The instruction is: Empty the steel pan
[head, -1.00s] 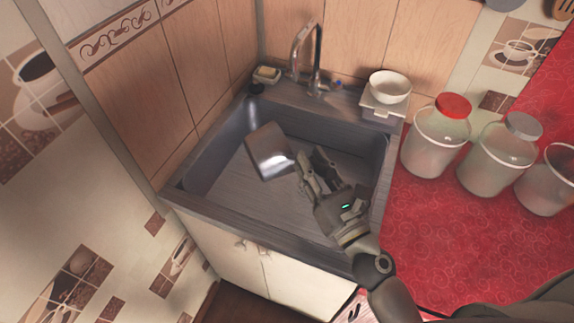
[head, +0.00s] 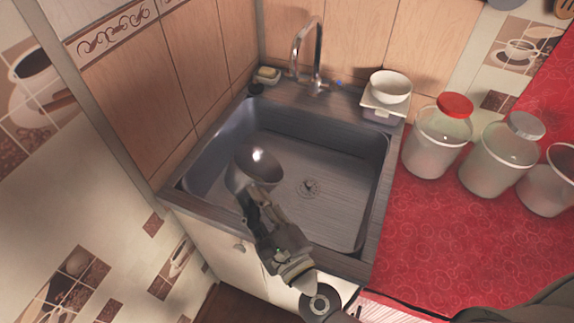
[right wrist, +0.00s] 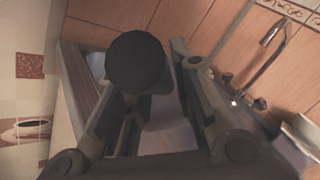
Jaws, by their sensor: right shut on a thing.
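The steel pan (head: 250,170) shows in the head view as a shiny, rounded metal form above the left part of the sink. It is tilted, and I cannot see into it or tell whether it holds anything. My right gripper (head: 258,200) reaches up from the front edge of the sink and is shut on the pan. In the right wrist view, a dark round shape (right wrist: 135,62) stands between the fingers; I cannot tell which part of the pan it is. My left gripper is not in view.
The sink (head: 345,215) has a bare floor with a drain (head: 308,187). A tap (head: 318,60) stands behind it. A white bowl (head: 390,86) sits on a small stand at its back right corner. Several jars, one with a red lid (head: 455,105), stand on the red counter.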

